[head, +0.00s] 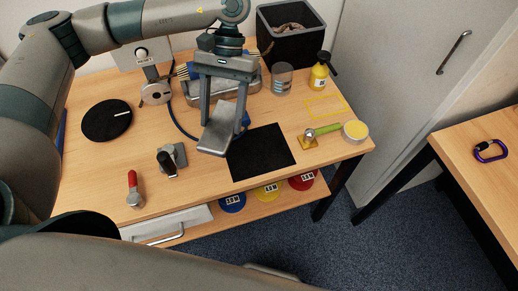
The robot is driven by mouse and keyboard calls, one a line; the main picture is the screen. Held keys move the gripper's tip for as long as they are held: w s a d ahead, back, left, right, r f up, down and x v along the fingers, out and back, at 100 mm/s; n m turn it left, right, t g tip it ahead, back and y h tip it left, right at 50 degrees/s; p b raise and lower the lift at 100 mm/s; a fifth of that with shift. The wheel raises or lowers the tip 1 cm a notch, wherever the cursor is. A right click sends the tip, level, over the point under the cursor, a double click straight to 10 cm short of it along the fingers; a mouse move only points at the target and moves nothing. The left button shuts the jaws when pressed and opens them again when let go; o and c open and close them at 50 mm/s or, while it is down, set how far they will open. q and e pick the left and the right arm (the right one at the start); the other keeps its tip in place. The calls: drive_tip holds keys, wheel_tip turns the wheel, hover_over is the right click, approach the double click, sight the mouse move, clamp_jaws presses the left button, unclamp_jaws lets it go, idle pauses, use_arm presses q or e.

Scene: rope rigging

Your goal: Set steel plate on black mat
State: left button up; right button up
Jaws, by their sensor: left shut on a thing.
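The grey steel plate (214,138) is in my left gripper (223,112), whose two fingers are shut on it. The plate hangs tilted just left of the black mat (264,156) and overlaps the mat's upper left corner in the head view. I cannot tell its exact height or whether it touches anything. The black mat is square, lies flat near the table's front edge, and is bare where it shows. My right gripper is not in view.
A black clamp-like tool (170,160) and a red-handled tool (133,188) stand left of the mat. A glass (282,79), yellow bottle (319,76) and black bin (291,46) stand behind.

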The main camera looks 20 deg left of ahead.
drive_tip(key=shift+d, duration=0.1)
use_arm(q)
drive_tip(key=shift+s+d+f+n, duration=0.25)
drive_tip(key=shift+d+f+n, duration=0.15)
drive_tip(key=shift+d+f, duration=0.15)
drive_tip(key=s+d+f+n+t+h, duration=0.1)
drive_tip(key=d+n+t, duration=0.3)
drive_tip(key=n, duration=0.8)
drive_tip(key=s+d+f+n+t+h+p, duration=0.1)
drive_tip(key=d+n+t+h, duration=0.3)
drive_tip(key=d+n, duration=0.5)
drive_tip(key=shift+s+d+f+n+t, duration=0.2)
drive_tip(key=shift+s+f+n+t, duration=0.45)
drive_tip(key=shift+n, duration=0.85)
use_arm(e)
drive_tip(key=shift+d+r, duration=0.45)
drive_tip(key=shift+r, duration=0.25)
use_arm(q)
drive_tip(key=shift+w+f, duration=0.15)
drive_tip(key=shift+f, duration=0.1)
